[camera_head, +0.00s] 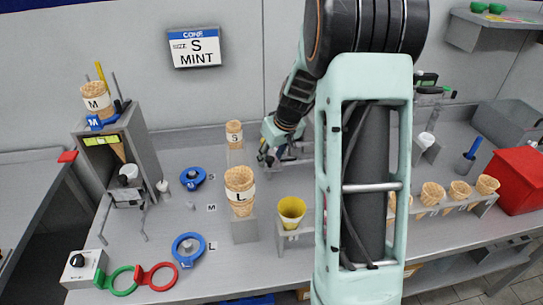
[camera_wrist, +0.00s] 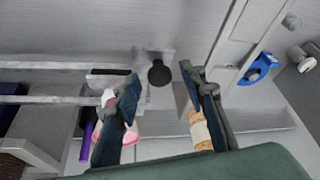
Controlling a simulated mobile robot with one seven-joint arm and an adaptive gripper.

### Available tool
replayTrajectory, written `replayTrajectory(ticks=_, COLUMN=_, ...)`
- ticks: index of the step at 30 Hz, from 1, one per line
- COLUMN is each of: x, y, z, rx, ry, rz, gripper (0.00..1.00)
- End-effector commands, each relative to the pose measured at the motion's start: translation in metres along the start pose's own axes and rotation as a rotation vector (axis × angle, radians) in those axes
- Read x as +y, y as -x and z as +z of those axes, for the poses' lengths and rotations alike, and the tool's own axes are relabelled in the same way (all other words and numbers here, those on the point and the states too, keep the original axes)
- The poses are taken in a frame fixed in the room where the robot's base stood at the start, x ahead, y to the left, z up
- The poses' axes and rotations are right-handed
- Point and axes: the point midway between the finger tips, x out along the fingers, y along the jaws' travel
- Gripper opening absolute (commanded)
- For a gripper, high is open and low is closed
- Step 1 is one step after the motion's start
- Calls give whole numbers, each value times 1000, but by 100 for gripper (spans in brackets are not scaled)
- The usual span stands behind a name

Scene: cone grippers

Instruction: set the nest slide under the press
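My gripper (camera_wrist: 159,77) is open in the wrist view, its two fingers on either side of a black round knob (camera_wrist: 157,72). The knob is on a grey plate beside two parallel metal rails (camera_wrist: 55,94); it seems to belong to the nest slide. I see no finger touching it, and the depth between them cannot be told. In the head view my gripper (camera_head: 266,153) is low over the bench behind the arm, near the rails (camera_head: 304,151). The knob is hidden there.
A grey stand (camera_head: 142,143) with an M cone (camera_head: 97,100) is left. Blue rings (camera_head: 188,248) lie on the bench. A red box (camera_head: 519,181) is right.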

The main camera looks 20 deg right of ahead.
Motion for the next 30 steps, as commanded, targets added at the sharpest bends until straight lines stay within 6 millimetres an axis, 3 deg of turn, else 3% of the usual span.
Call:
replayTrajectory(ticks=1, x=0, y=0, z=0, rx=0, ry=0, rz=0, gripper=33)
replayTrajectory(ticks=10, x=0, y=0, z=0, rx=0, ry=0, rz=0, gripper=0)
replayTrajectory(ticks=20, x=4, y=0, z=2, rx=0, ry=-1, rz=0, gripper=0)
replayTrajectory(ticks=30, x=65, y=6, z=25, rx=2, ry=-5, rz=4, gripper=0)
